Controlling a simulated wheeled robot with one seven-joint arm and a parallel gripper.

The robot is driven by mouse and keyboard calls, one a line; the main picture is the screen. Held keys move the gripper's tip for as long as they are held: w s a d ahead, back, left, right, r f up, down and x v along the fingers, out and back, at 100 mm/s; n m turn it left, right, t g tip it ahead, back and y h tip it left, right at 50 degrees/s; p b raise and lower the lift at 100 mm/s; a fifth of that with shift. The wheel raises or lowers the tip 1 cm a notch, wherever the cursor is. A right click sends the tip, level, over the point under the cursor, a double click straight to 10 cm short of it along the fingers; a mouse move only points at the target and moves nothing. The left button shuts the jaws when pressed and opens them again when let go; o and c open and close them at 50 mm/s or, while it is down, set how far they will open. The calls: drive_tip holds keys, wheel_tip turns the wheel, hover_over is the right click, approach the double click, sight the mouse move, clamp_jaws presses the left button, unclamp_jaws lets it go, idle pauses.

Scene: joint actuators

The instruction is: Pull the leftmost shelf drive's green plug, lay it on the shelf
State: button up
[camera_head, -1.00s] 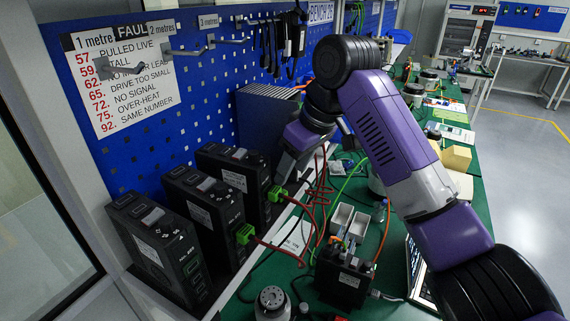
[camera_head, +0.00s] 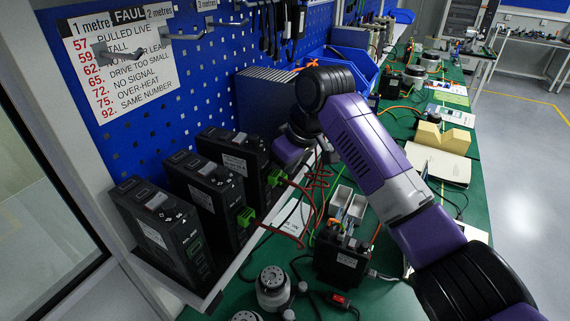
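Three black drives stand side by side on a narrow shelf (camera_head: 206,300) at the left. The leftmost drive (camera_head: 160,234) is nearest; no green plug can be made out on its visible faces. The middle drive (camera_head: 208,198) has a green plug (camera_head: 245,217) with a red lead at its front. The right drive (camera_head: 236,158) has another green plug (camera_head: 275,178) with a red lead. My purple arm arches over the bench, and its wrist comes down beside the right drive. My gripper's fingers are hidden there, so their state does not show.
A blue pegboard (camera_head: 210,90) with hooks and hanging leads rises behind the drives. The green bench holds a black box (camera_head: 341,258) with leads, round metal parts (camera_head: 272,287), a small red-marked item (camera_head: 338,299) and a blue bin (camera_head: 350,68). Red cables hang near the shelf.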

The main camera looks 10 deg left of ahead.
drive_tip(key=shift+c, duration=0.2)
clamp_jaws()
drive_tip(key=shift+a, duration=0.2)
